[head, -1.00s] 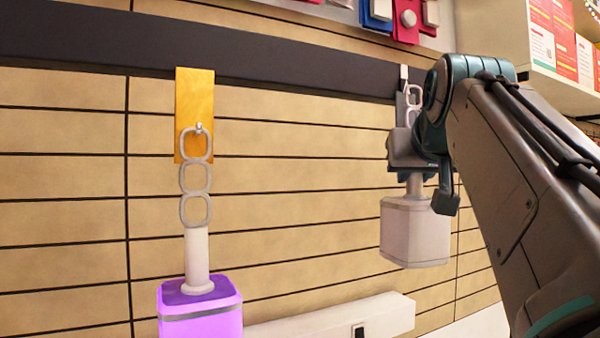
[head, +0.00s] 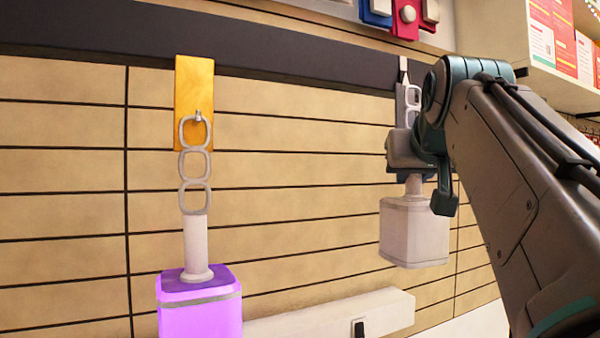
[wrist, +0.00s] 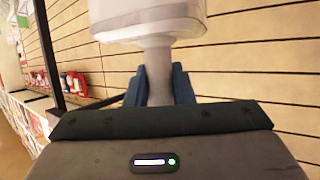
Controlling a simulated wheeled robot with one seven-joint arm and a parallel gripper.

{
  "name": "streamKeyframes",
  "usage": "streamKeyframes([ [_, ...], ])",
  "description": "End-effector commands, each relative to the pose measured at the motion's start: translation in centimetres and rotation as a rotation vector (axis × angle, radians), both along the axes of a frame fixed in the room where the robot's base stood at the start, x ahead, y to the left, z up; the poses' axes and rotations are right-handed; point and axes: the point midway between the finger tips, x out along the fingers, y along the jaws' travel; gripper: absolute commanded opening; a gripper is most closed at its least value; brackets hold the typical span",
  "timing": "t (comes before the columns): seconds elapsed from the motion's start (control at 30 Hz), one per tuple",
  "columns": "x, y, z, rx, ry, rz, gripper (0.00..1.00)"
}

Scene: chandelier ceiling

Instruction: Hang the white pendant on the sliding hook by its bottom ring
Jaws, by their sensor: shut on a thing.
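The white pendant (head: 414,232) hangs upright at the right in the head view. My gripper (head: 410,172) is shut around its stem, just above the lamp body. In the wrist view, the dark blue fingers of my gripper (wrist: 160,78) press on both sides of the pale stem (wrist: 158,60). The pendant's chain rings (head: 413,97) rise above my gripper, in front of a grey hook plate (head: 401,100) under the dark rail. My gripper hides the lower part of the chain. I cannot tell whether any ring is on a hook.
A yellow hook plate (head: 194,85) on the dark rail (head: 280,50) carries a purple pendant (head: 199,305) by its top ring. A white ledge (head: 330,315) juts from the tan slatted wall below. Shelves with boxes (head: 545,40) stand at the right.

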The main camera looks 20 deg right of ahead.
Motion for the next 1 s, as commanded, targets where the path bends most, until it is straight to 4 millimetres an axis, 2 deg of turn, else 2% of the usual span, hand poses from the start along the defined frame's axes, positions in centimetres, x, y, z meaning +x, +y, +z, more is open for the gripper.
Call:
streamKeyframes([
  [0.27,-0.05,0.01,0.15,-0.001,-0.003,0.000,0.00],
  [0.3,-0.05,0.01,0.15,-0.001,-0.003,0.000,0.33],
  [0.33,-0.05,0.01,0.15,-0.001,-0.003,0.000,0.41],
  [0.37,-0.04,0.01,0.14,-0.001,-0.003,0.000,0.47],
  [0.57,-0.03,0.00,0.07,0.000,-0.001,0.000,0.47],
  [0.67,0.01,-0.02,-0.04,0.001,0.002,0.000,0.75],
  [1.0,-0.01,-0.01,0.01,0.000,0.000,0.000,0.76],
])
